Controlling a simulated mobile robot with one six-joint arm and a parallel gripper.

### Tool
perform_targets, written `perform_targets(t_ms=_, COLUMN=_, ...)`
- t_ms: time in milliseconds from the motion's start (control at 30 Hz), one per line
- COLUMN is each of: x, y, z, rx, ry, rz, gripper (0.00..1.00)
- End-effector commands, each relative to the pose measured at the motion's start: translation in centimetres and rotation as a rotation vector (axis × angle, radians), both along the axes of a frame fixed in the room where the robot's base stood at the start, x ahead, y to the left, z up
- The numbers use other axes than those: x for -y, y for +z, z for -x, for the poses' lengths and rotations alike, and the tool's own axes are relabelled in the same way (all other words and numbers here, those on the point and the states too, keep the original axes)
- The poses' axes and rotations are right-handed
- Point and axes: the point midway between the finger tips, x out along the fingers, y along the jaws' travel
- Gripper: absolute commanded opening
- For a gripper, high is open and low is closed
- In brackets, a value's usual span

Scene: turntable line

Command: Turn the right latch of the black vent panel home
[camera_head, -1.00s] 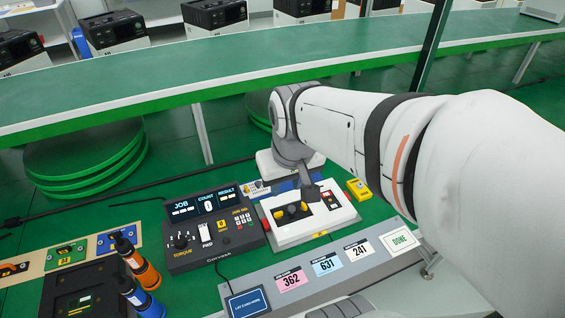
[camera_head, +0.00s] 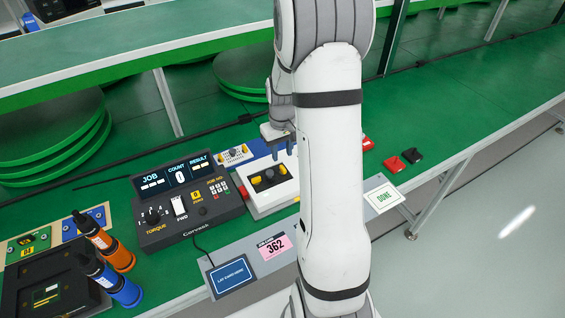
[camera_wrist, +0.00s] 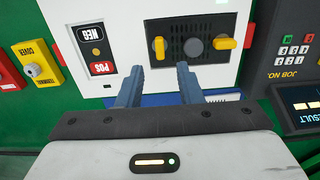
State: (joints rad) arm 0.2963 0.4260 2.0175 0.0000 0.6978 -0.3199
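The black vent panel (camera_wrist: 198,42) is set in a white housing in the wrist view. It has a yellow latch (camera_wrist: 159,48) standing upright at picture left, a grey round knob (camera_wrist: 194,46) in the middle and a yellow latch (camera_wrist: 226,43) lying sideways at picture right. My gripper (camera_wrist: 159,72) is open and empty. Its fingers point at the panel's lower edge, with the picture-left latch in line with the gap between them. In the head view the vent panel (camera_head: 268,180) lies just in front of my gripper (camera_head: 277,140); its latches are small there, and my arm hides the housing's right side.
A torque controller (camera_head: 190,203) stands left of the housing. A yellow terminal cover box (camera_wrist: 38,66) and a black plate with NEG and POS labels (camera_wrist: 96,50) show in the wrist view. Red and black clips (camera_head: 395,164) lie right of my arm. The table beyond them is clear.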

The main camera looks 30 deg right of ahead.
Motion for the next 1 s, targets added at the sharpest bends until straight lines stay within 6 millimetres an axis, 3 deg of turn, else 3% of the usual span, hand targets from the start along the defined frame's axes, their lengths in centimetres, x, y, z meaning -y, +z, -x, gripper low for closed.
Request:
perform_targets(t_ms=300, x=0.0, y=-4.7, z=0.1, rx=-0.002, ry=-0.001, rz=-0.001, gripper=0.33)
perform_targets(t_ms=667, x=0.0, y=-5.5, z=0.1, rx=0.000, ry=-0.002, rz=0.000, gripper=0.33)
perform_targets(t_ms=1000, x=0.1, y=-5.5, z=0.1, rx=0.000, ry=-0.003, rz=0.000, gripper=0.07)
